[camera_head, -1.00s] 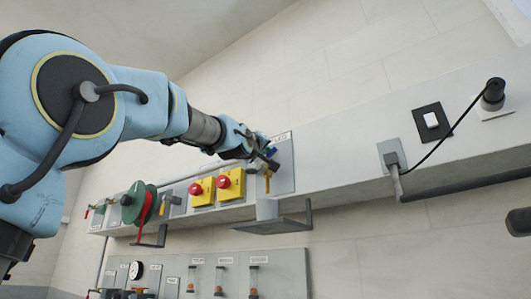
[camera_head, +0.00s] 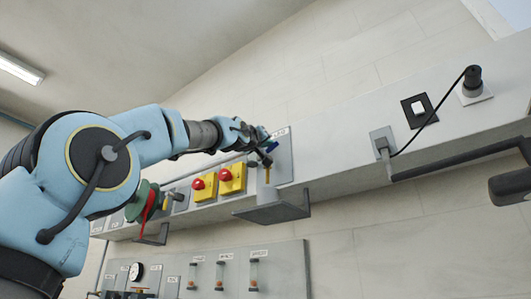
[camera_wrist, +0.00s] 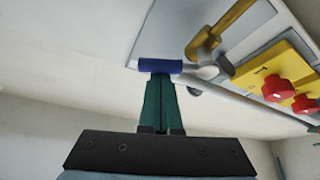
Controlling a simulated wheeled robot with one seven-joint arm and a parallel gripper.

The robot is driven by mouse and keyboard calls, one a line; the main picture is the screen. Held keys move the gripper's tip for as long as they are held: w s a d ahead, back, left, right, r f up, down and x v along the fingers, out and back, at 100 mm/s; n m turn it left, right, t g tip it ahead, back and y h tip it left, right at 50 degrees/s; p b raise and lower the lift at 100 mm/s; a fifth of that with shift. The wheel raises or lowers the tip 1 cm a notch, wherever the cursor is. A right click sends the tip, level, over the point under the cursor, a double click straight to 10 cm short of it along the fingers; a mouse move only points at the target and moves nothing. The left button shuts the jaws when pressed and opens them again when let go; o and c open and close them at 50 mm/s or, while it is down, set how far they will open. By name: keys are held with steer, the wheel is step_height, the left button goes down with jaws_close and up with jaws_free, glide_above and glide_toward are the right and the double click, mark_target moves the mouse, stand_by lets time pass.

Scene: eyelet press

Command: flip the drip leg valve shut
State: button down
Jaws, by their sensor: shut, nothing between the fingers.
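The drip leg valve is on a grey panel (camera_head: 284,165) on the wall beam. In the wrist view its blue lever handle (camera_wrist: 158,66) lies about level, pointing left from a silver valve body (camera_wrist: 207,70). A brass pipe (camera_wrist: 222,28) joins that body. My gripper (camera_wrist: 162,78) is shut and empty, its green fingers together. The fingertips meet the lower edge of the blue handle in the picture; I cannot tell whether they press on it. In the head view my gripper (camera_head: 262,146) is at the valve and hides much of it.
Two yellow boxes with red knobs (camera_head: 232,178) sit just left of the valve panel. A grey tray (camera_head: 275,212) projects below it. A socket with a black cable (camera_head: 382,143) and a switch (camera_head: 418,110) are to the right. A gauge panel (camera_head: 280,270) hangs lower.

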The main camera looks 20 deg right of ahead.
steer(key=shift+s+d+f+b, duration=0.15)
steer(key=shift+f+b, duration=0.25)
steer(key=shift+b, duration=0.3)
steer(key=shift+f+b, duration=0.15)
steer(key=shift+b, duration=0.15)
steer(key=shift+s+d+f+b, duration=0.1)
steer(key=shift+s+f+b, duration=0.05)
steer(key=shift+f+b, duration=0.25)
steer(key=shift+f, duration=0.2)
step_height(320, 180, up, 4)
steer(key=p, duration=0.4)
steer(key=w+b+v, duration=0.1)
steer(key=b+v, duration=0.8)
steer(key=b, duration=0.1)
steer(key=shift+a+f, duration=0.25)
steer(key=shift+a, duration=0.25)
